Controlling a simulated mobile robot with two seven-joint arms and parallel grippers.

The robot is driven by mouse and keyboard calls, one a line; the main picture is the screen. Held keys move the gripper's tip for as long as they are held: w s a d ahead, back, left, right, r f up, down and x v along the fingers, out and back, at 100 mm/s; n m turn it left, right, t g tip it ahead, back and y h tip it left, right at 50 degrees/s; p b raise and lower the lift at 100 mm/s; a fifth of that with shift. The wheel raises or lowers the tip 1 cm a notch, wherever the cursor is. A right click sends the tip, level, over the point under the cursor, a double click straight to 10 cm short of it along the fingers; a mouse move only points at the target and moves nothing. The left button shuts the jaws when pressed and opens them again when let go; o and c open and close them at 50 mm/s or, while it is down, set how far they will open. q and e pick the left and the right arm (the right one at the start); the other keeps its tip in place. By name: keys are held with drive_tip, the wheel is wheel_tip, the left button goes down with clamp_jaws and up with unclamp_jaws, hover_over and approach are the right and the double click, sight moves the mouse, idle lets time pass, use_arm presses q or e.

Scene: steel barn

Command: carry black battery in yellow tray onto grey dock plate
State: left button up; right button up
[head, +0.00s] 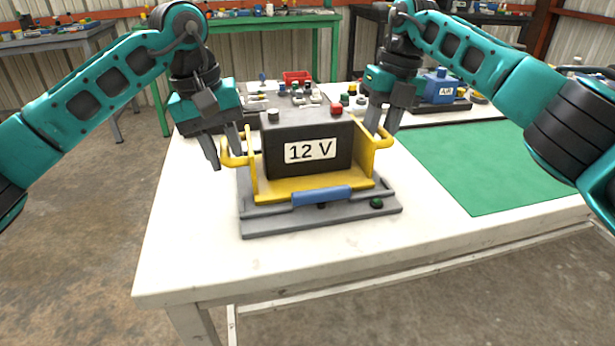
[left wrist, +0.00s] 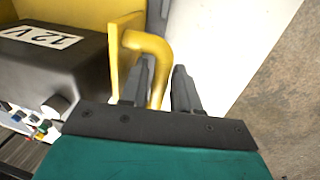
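The black battery (head: 335,166) with a "12 V" label stands upright in the yellow tray (head: 282,189). It also shows in the left wrist view (left wrist: 60,75). The tray sits over the grey dock plate (head: 300,222), which has a blue-gripped bar at its front; I cannot tell whether the tray is fully seated. My left gripper (head: 226,160) is open, its fingers on either side of the tray's left handle (left wrist: 158,60), with a gap showing. My right gripper (head: 380,128) is at the right handle (head: 386,143), fingers apart and partly hidden.
The white table (head: 190,240) is bare at the front and left. A green mat (head: 485,165) lies on the right. A blue device (head: 438,90) stands behind the mat on a dark base. Small parts and a red bin (head: 297,77) stand behind the battery.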

use_arm(q)
drive_tip(key=shift+o, duration=1.3)
use_arm(e)
drive_tip(key=shift+o, duration=1.3)
drive_tip(key=shift+a+r, duration=0.1)
use_arm(q)
drive_tip(key=shift+r, duration=0.15)
use_arm(e)
drive_tip(key=r, duration=0.4)
drive_tip(key=d+r, duration=0.1)
drive_tip(key=r, duration=0.1)
drive_tip(key=shift+w+r, duration=0.1)
use_arm(q)
wheel_tip(320, 180, up, 8)
drive_tip(key=a, duration=0.1)
drive_tip(key=shift+s+a, duration=0.2)
use_arm(e)
drive_tip(key=shift+d+r, duration=0.2)
drive_tip(key=shift+r, duration=0.4)
